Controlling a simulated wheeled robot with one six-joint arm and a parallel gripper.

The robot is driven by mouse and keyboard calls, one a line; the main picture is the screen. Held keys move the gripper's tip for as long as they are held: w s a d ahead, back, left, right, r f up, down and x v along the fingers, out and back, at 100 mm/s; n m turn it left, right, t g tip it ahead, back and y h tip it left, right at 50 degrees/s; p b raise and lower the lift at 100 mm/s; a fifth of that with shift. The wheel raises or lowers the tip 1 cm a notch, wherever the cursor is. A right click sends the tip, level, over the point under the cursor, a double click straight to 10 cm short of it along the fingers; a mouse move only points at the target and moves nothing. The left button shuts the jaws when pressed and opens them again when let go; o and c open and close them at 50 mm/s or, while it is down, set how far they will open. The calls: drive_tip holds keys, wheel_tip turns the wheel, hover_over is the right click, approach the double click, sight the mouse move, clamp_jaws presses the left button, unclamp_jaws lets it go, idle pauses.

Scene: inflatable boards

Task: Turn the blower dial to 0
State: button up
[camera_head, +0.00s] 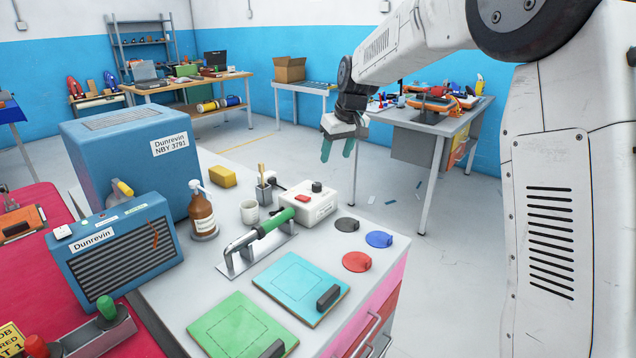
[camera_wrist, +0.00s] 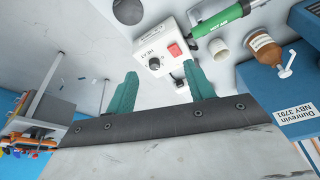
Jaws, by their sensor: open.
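The blower's white control box (camera_head: 308,204) stands on the grey bench, with a black dial (camera_head: 317,187) and a red switch (camera_head: 301,198) on top. In the wrist view the dial (camera_wrist: 154,63) sits beside the "HEAT" lettering; its setting is too small to read. The blower (camera_head: 262,232), with a green handle and metal nozzle, lies on a stand beside the box. My gripper (camera_head: 337,150) is open and empty, its teal fingers pointing down, above and beyond the box. In the wrist view the dial shows between and past the fingers (camera_wrist: 161,82), apart from them.
A white mug (camera_head: 249,211), brush cup (camera_head: 265,192) and brown pump bottle (camera_head: 202,212) stand left of the box. Black, blue and red discs (camera_head: 356,261) lie to its right. A blue cabinet (camera_head: 125,165) stands farther left. The air around my gripper is clear.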

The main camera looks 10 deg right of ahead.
approach(317, 184)
drive_tip(key=shift+n+t, duration=0.3)
drive_tip(key=shift+n, duration=0.1)
drive_tip(key=x, duration=0.8)
drive_tip(key=shift+f, duration=0.45)
drive_tip(key=c, duration=1)
